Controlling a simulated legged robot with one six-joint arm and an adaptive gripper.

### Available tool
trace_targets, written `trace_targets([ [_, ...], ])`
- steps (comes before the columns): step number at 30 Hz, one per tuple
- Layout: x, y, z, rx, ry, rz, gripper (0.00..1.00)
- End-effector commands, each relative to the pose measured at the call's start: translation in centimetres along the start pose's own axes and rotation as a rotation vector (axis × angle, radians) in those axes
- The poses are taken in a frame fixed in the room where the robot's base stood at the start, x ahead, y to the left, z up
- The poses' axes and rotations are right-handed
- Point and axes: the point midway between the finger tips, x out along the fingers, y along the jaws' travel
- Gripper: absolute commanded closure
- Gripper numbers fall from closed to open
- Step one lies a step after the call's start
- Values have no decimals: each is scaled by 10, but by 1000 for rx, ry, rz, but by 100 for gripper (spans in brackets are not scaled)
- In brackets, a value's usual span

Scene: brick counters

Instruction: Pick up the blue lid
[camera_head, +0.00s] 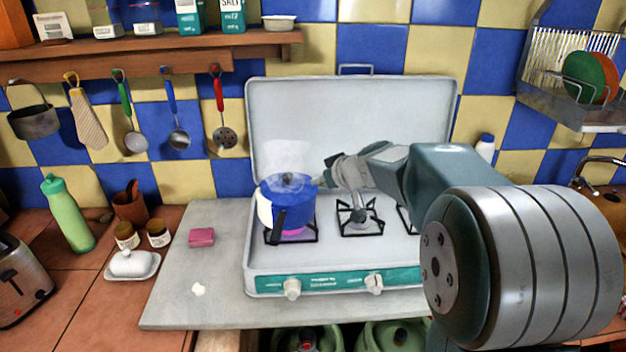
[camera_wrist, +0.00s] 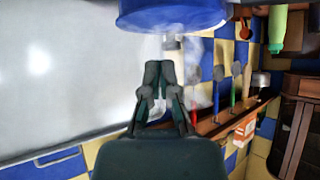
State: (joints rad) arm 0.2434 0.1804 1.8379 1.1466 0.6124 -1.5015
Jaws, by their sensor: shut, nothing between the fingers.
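The blue lid (camera_head: 272,186) sits on top of a blue pot (camera_head: 265,211) on the left burner of the stove, with a dark knob (camera_head: 288,179) in its middle. In the wrist view the blue lid (camera_wrist: 172,14) fills the top edge, partly cut off, and its knob (camera_wrist: 171,42) points toward my fingers. My gripper (camera_head: 324,180) is just right of the lid at about knob height. In the wrist view my gripper (camera_wrist: 159,66) has its fingertips together, empty, close to the knob but apparently apart from it.
Pale steam (camera_head: 290,155) rises above the pot. The raised white stove cover (camera_head: 350,125) stands behind it. A pink sponge (camera_head: 202,237) lies on the grey counter to the left. Utensils hang under the wooden shelf (camera_head: 150,52). A dish rack (camera_head: 572,75) hangs at upper right.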

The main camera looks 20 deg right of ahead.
Motion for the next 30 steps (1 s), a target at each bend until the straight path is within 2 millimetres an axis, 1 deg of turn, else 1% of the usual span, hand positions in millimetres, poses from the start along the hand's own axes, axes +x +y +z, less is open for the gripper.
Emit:
trace_targets([
  [1,-10,0,6,2,0,3,100],
  [9,-54,-1,37,1,-1,3,100],
  [12,-67,-1,46,1,-1,2,100],
  [15,-75,-1,52,-1,-1,2,100],
  [16,-76,-1,53,-1,-1,1,96],
  [17,-78,-1,54,-1,-1,0,82],
  [18,-78,-2,54,1,-3,-3,64],
  [20,-76,-3,51,7,-11,-16,38],
  [21,-73,-5,48,16,-22,-29,20],
  [25,-59,-14,31,67,-90,-88,19],
  [30,-40,-26,12,151,-219,-127,19],
])
